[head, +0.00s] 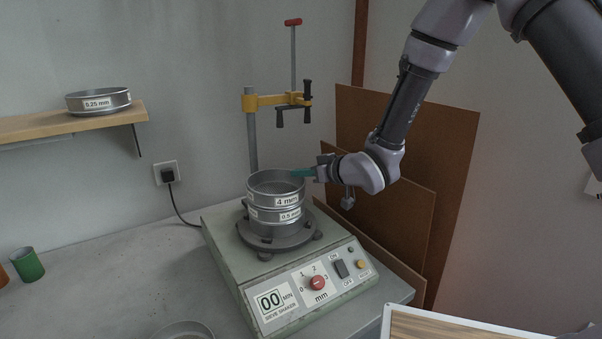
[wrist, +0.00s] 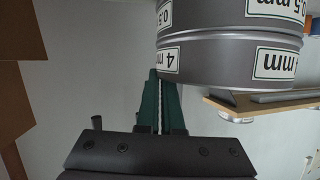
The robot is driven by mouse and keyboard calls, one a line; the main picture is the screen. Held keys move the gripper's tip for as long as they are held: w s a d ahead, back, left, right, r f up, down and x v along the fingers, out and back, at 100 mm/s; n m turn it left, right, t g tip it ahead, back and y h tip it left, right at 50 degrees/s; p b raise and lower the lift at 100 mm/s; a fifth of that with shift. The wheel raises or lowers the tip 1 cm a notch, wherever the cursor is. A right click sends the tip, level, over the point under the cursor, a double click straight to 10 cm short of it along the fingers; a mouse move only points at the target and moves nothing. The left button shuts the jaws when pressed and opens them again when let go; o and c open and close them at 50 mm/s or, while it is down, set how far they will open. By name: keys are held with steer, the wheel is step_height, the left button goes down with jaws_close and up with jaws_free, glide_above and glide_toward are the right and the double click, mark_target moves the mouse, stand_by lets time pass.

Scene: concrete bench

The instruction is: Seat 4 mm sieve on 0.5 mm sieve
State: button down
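The 4 mm sieve (head: 263,194) is a grey metal ring, upright, with white labels. It rests on the 0.5 mm sieve (head: 266,217), and the two look level and in line, with no clear gap between them. Both stand on the shaker's round base. My gripper (head: 302,172) reaches in from the right at the 4 mm sieve's back right rim. In the wrist view, where labels are upside down, the green fingers (wrist: 160,90) are close together at the wall of the 4 mm sieve (wrist: 210,66). One fingertip is hidden behind that wall.
The sieve shaker (head: 318,283) has a red knob and a clamp post (head: 252,135) with a yellow arm behind the stack. A 0.25 mm sieve (head: 98,101) sits on the wall shelf (head: 60,123). A green cup (head: 27,264) stands at left. Brown boards (head: 420,150) lean behind my gripper.

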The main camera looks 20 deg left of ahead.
steer(key=c, duration=1)
jaws_free()
steer(key=v, duration=1.1)
steer(key=shift+w, duration=0.1)
